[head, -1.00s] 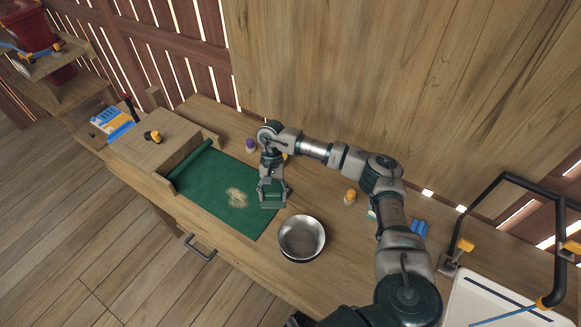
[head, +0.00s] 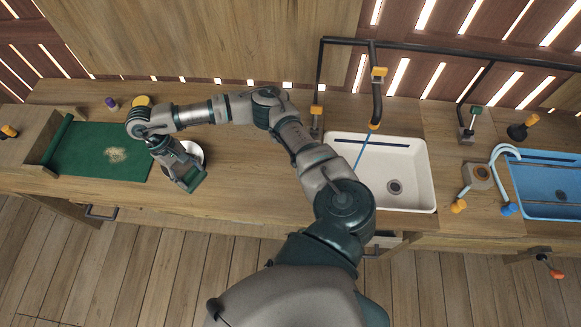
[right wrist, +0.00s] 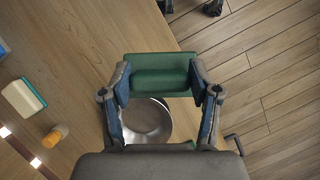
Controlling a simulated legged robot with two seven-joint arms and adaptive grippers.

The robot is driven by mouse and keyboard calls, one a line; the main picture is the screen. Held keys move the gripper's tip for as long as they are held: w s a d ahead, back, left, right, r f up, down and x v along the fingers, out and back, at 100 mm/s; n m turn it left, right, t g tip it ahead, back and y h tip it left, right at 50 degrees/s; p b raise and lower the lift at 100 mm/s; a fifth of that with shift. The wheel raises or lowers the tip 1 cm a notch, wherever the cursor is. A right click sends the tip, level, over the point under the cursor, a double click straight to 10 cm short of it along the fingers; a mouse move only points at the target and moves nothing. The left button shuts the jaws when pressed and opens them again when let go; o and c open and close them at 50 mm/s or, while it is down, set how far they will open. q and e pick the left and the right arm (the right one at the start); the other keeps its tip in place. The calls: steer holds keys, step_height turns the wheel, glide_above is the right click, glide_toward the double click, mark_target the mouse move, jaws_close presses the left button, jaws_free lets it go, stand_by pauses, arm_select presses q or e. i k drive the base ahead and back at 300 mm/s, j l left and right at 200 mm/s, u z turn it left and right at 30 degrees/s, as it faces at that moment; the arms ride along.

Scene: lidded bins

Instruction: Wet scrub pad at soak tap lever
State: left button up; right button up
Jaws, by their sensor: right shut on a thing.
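My right gripper (head: 186,178) is shut on the green scrub pad (right wrist: 160,72), with a finger at each end of the pad. The pad also shows in the head view (head: 190,182), held above the counter near its front edge. Far to the right, a white sink (head: 410,195) has a black pipe tap with orange levers (head: 378,73). I cannot tell which is the soak tap lever. My left gripper is not in view.
A metal bowl (right wrist: 150,122) stands just behind the pad, partly hidden by my gripper. A green mat (head: 85,155) with tan crumbs (head: 116,154) lies to the left. A white-and-green block (right wrist: 24,98) and an orange-capped bottle (right wrist: 55,136) stand on the counter (head: 255,190).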

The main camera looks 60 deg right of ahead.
mark_target(316, 110)
steer(key=k+z, duration=0.25)
steer(key=z, duration=0.15)
steer(key=k+l+z, duration=0.15)
steer(key=z, duration=0.3)
steer(key=k+l+z, duration=0.2)
steer(key=z, duration=0.2)
